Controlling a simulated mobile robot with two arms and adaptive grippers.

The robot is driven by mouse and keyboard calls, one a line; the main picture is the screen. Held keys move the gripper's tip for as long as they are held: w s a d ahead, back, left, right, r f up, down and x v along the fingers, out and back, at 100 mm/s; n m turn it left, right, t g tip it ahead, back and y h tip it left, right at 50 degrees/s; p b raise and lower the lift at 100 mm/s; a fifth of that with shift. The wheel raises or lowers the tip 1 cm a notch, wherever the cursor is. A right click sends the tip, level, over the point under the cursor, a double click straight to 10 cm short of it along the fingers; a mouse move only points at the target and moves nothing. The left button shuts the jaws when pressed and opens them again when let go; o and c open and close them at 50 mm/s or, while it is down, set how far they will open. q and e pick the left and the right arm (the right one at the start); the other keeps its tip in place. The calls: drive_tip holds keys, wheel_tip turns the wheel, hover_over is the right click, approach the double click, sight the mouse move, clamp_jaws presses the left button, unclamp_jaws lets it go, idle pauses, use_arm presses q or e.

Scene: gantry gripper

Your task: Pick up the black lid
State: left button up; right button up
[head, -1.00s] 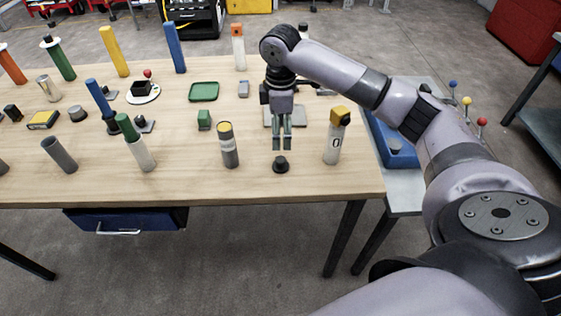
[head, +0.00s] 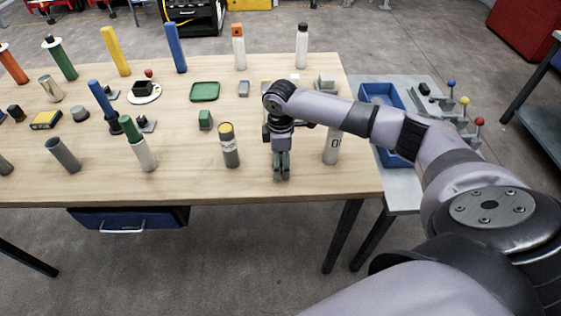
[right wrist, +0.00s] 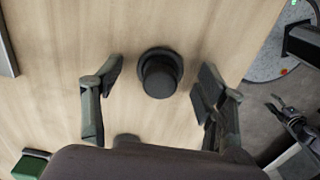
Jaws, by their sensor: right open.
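The black lid (right wrist: 160,74) lies on the wooden table (right wrist: 60,60) in the right wrist view, a round flange with a raised knob. My right gripper (right wrist: 158,92) is open, with one finger on each side of the lid and a gap to both. In the head view my right gripper (head: 282,176) points down near the table's front edge and hides the lid.
A grey cylinder with a yellow-and-black top (head: 230,146) stands left of my right gripper. A blue bin (head: 382,97) is on the side table.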

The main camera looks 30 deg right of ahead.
drive_tip(key=shift+c, duration=0.5)
drive_tip(key=c, duration=0.9)
drive_tip(key=shift+r, duration=0.15)
